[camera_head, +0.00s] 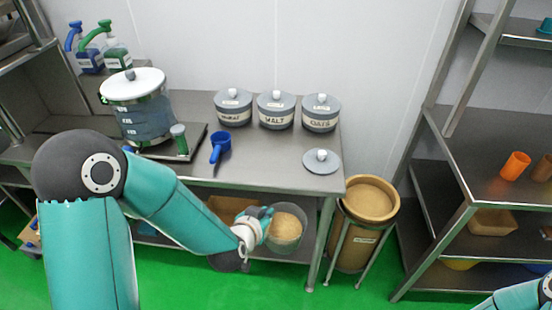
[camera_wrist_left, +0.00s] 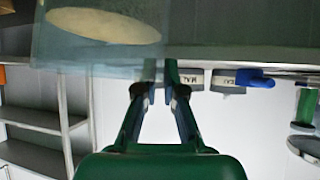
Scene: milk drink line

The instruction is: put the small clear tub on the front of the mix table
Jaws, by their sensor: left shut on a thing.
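The small clear tub (camera_head: 287,231), with pale tan grain or powder in it, is held at the front of the mix table (camera_head: 265,172), appearing below its front edge in the head view. My left gripper (camera_head: 262,222) is shut on the tub's left side. In the left wrist view, which is upside down, the tub (camera_wrist_left: 60,45) fills the upper left and my left fingers (camera_wrist_left: 158,85) pinch its wall. The tub looks roughly upright. My right gripper is out of view.
Lidded jars (camera_head: 276,110) stand at the table's back. A loose grey lid (camera_head: 322,161) lies at its right end, and a blue scoop (camera_head: 220,148) lies left of centre. The front middle top is clear. A brown bin (camera_head: 362,225) stands right of the table.

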